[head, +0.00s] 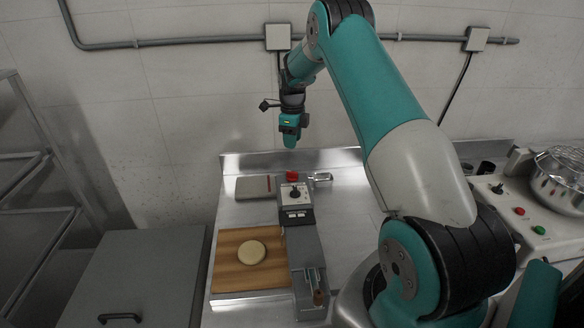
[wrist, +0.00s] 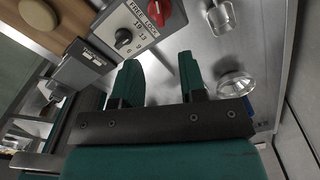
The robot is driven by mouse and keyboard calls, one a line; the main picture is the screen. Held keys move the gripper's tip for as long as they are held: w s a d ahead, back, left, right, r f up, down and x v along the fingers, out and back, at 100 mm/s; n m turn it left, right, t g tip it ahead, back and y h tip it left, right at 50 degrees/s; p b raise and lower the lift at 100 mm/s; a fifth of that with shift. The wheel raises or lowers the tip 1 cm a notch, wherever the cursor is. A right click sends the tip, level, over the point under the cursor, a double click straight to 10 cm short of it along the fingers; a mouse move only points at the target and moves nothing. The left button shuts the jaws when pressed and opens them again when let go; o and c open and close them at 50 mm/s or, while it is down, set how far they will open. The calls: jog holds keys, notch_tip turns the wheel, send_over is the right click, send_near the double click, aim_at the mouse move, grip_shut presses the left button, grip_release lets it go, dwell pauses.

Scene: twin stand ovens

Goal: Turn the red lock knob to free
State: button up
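The red lock knob (head: 292,176) sits at the far end of the narrow grey control unit (head: 309,245) on the counter. In the wrist view the red knob (wrist: 168,14) shows at the top beside the printed words FREE and LOCK; I cannot tell for sure which word it points to. My gripper (head: 290,141) hangs above and behind the knob, apart from it. In the wrist view my gripper (wrist: 160,62) has its two green fingers spread with nothing between them.
A black dial (wrist: 123,38) sits close to the knob on the same panel. A wooden board (head: 228,272) with a pale round disc (head: 251,252) lies left of the unit. A metal cup (head: 322,178) stands right of the knob. A grey box (head: 250,188) lies to its left.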

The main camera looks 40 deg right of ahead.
aim_at(292, 172)
notch_tip(292, 172, down, 12)
jog(key=p, duration=0.3)
jog(key=shift+f+p, duration=0.15)
jog(key=shift+p, duration=0.15)
jog(key=shift+c, duration=0.2)
grip_shut()
